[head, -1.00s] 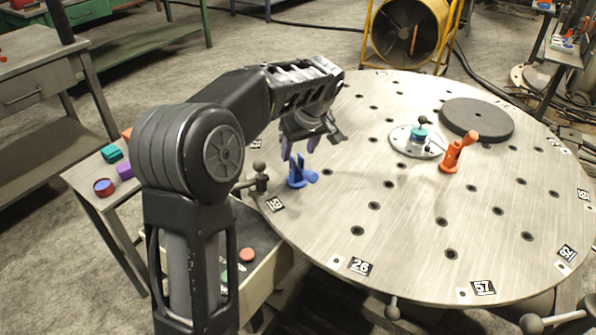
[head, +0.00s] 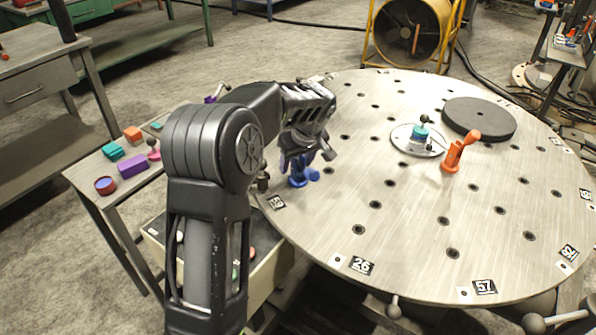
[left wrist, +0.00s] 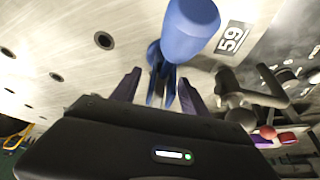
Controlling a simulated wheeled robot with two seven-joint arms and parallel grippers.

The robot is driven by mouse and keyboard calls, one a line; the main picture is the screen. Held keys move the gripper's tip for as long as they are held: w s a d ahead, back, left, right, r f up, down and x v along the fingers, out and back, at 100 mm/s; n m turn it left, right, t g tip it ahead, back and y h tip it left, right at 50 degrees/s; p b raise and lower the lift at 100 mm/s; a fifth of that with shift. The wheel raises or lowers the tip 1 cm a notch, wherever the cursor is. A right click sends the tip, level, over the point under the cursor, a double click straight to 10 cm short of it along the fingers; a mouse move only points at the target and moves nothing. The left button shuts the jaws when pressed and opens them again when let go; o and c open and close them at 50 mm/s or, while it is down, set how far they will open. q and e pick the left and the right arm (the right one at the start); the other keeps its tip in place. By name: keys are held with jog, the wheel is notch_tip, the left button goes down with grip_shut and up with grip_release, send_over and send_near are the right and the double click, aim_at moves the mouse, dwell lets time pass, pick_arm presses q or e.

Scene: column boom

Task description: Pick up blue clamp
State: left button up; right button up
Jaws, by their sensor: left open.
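The blue clamp (head: 304,174) stands on the round metal table (head: 400,240) near its left edge, by the "59" label. Its upper part is partly hidden by my left gripper (head: 298,164) in the head view. In the left wrist view the blue clamp (left wrist: 186,35) is large, its thick rounded end toward the camera and its thinner parts between the fingers. The left gripper (left wrist: 160,88) is open, with its two purple fingers on either side of the clamp. Whether the fingers touch it I cannot tell. My right gripper is not in view.
An orange clamp (head: 459,153), a round fixture with a teal part (head: 419,134) and a dark disc (head: 478,119) stand farther right on the table. A dark knobbed handle (left wrist: 245,95) is close beside the blue clamp. A side table at left holds colored blocks (head: 131,165).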

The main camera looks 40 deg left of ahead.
pick_arm(q)
jog(key=shift+f, duration=0.1)
jog(key=shift+c, duration=0.3)
grip_shut()
dwell(0.6)
